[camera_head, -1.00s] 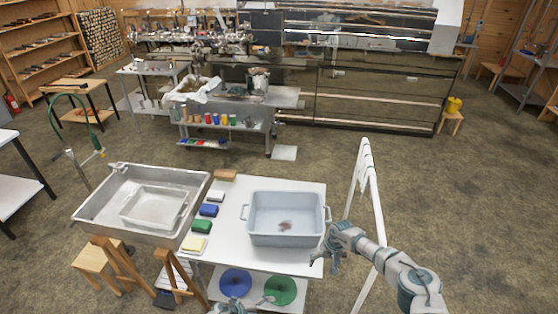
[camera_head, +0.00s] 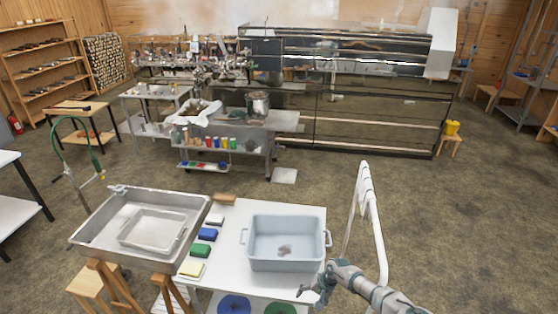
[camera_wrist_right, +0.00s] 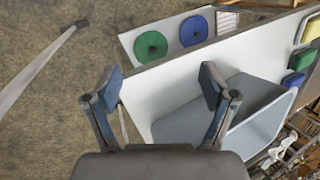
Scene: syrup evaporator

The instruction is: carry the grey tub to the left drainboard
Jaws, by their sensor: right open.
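The grey tub (camera_head: 285,265) stands upright on the white worktop (camera_head: 225,262), right of the metal sink (camera_head: 188,256). It has a handle at each end and a small dark patch on its floor. My right gripper (camera_head: 312,294) is low beside the tub's near right corner, apart from its right handle. In the right wrist view, my right gripper (camera_wrist_right: 160,85) is open and empty, with the tub (camera_wrist_right: 262,128) partly behind its right finger. I cannot tell which surface is the left drainboard. My left gripper is not in view.
A yellow sponge (camera_head: 191,269) and green (camera_head: 200,250) and blue (camera_head: 207,234) blocks lie between sink and tub. A shallow pan (camera_head: 152,230) sits in the sink. A white rack (camera_head: 371,215) stands close on the right. Open floor lies behind the worktop.

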